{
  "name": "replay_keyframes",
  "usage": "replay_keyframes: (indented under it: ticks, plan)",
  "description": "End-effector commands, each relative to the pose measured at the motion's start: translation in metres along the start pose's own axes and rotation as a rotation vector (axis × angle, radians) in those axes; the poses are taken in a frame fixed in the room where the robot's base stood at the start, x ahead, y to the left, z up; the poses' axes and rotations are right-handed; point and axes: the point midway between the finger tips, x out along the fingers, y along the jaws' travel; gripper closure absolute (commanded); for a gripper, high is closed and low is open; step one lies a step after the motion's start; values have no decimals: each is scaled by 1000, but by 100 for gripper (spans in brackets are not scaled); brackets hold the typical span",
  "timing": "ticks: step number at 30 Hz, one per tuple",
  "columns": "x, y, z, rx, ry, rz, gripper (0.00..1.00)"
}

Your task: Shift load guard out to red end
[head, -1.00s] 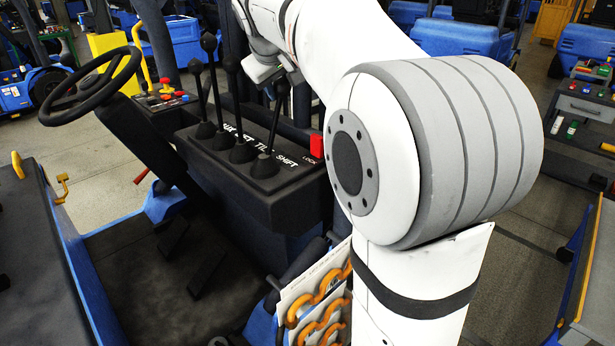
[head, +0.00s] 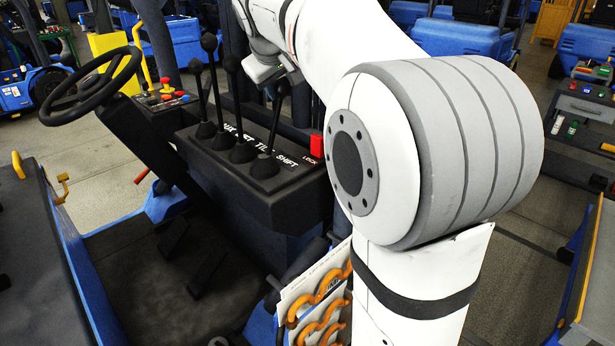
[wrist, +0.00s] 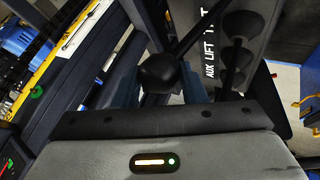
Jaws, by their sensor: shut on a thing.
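No part that I can surely call the load guard or its red end shows. A row of black levers stands on the dark console (head: 262,205), lettered AUX, LIFT, TILT and SHIFT. My gripper (head: 278,80) is at the top of the right-hand lever (head: 275,118), by the SHIFT lettering; my arm partly hides it. In the wrist view, the round black knob (wrist: 158,72) sits between the blue-grey fingers of my gripper (wrist: 160,92), which is shut on it. The lever stands nearly upright with a slight tilt.
The other levers, such as the lever (head: 236,110) by TILT, stand close to the left. A red block (head: 317,146) marked LOCK is at the console's right end. The steering wheel (head: 92,86) is far left. A yellow-edged strip (wrist: 85,30) shows in the wrist view.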

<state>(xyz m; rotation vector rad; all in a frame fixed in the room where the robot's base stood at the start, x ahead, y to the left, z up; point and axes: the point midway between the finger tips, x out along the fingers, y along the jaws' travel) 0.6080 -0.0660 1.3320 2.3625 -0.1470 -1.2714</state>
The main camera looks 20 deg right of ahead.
Motion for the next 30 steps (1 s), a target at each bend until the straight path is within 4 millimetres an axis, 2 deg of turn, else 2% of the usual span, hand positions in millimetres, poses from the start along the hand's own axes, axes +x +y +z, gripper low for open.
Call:
replay_keyframes:
  ticks: [13,30]
  plan:
    - [-34,-46,-3,-2,-6,-1,75]
    - [-40,-48,-6,1,4,1,75]
